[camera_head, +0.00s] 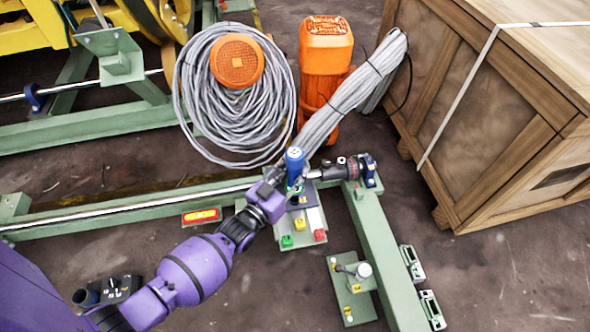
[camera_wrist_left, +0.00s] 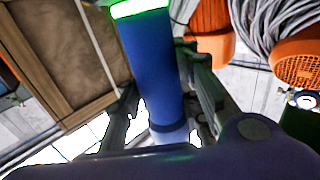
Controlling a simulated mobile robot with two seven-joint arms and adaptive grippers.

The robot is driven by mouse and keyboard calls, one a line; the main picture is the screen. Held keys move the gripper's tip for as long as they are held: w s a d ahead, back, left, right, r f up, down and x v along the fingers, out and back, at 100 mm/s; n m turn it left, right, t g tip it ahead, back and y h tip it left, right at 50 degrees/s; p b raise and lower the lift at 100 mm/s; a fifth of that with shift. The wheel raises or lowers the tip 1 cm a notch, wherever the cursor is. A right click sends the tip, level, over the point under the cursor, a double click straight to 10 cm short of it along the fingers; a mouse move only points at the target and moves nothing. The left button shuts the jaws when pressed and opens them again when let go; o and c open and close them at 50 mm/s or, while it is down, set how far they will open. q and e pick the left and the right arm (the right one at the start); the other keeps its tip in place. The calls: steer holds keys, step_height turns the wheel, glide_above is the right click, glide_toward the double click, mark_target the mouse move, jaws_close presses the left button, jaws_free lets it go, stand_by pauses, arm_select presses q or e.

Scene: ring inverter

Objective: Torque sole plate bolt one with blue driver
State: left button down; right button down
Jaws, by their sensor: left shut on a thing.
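The blue driver (camera_head: 294,160) stands roughly upright above a small green plate (camera_head: 288,243). My left gripper (camera_head: 283,186) is shut on it. In the left wrist view the blue driver (camera_wrist_left: 152,70) runs between the two dark fingers of my left gripper (camera_wrist_left: 168,95), with a bright green ring at one end. The driver's lower end is hidden in the head view. A second green plate (camera_head: 340,262) with small yellow pieces and a round grey post lies on the floor at lower right; I cannot tell which is the sole plate. My right gripper is not in view.
Green, yellow and red pieces (camera_head: 319,236) sit on the small plate. A dark and grey fitting (camera_head: 340,169) is close right of the driver. A cable coil (camera_head: 222,130), orange motor (camera_head: 326,60) and wooden crate (camera_head: 480,120) stand behind. Green rails (camera_head: 385,255) cross the floor.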

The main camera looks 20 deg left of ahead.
mark_target(288, 167)
arm_select(q)
steer(key=shift+w+r+p, duration=0.1)
steer(key=shift+r+p, duration=1.35)
steer(key=shift+r, duration=0.85)
